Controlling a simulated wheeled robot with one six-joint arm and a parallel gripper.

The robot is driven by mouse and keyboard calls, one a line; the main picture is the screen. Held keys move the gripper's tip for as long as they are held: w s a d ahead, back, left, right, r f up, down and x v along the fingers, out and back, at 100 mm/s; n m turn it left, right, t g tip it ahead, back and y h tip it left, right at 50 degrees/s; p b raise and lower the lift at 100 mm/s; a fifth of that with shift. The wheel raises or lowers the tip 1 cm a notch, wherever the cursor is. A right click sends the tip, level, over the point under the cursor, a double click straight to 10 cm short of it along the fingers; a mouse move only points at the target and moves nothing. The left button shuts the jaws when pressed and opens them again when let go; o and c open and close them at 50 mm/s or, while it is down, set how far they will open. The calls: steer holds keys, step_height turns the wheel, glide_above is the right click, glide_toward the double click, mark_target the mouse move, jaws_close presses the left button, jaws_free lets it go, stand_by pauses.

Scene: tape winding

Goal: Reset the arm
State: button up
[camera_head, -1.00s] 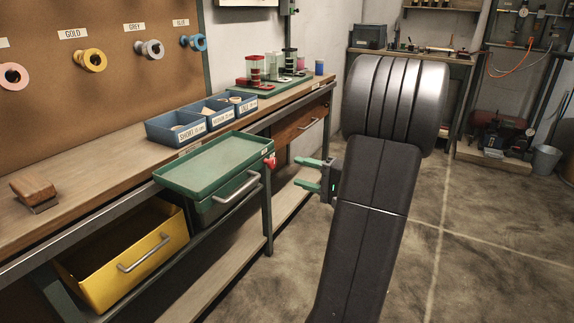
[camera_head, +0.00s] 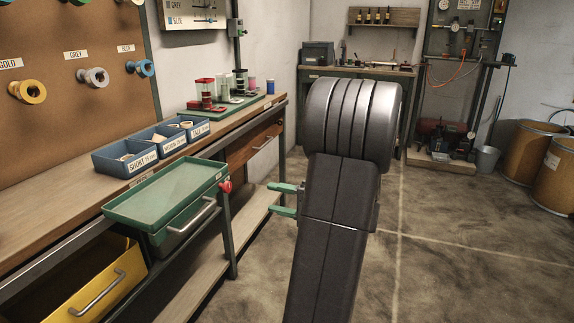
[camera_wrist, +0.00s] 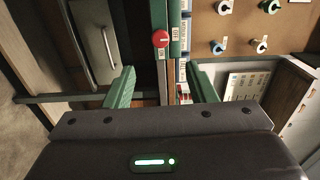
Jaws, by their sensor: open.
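My gripper (camera_head: 284,200) shows in the head view with two green fingers spread apart and nothing between them. It points left toward the workbench, in the open air just right of the green tray (camera_head: 165,181). In the wrist view my gripper (camera_wrist: 160,90) also shows its two green fingers wide apart. A red knob (camera_wrist: 160,39) appears beyond them in the wrist view; it also shows at the tray's right corner in the head view (camera_head: 226,187).
Blue bins (camera_head: 125,168) with labels stand on the wooden workbench (camera_head: 72,197). A yellow drawer (camera_head: 70,290) is open below. Spools hang on the brown pegboard (camera_head: 100,45). A second bench (camera_head: 345,72) stands at the back.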

mark_target(229, 188)
steer(key=b+x, duration=0.2)
steer(key=x, duration=1)
steer(key=shift+w+a+f+b, duration=0.1)
steer(key=shift+a+b, duration=0.25)
steer(key=shift+a, duration=0.05)
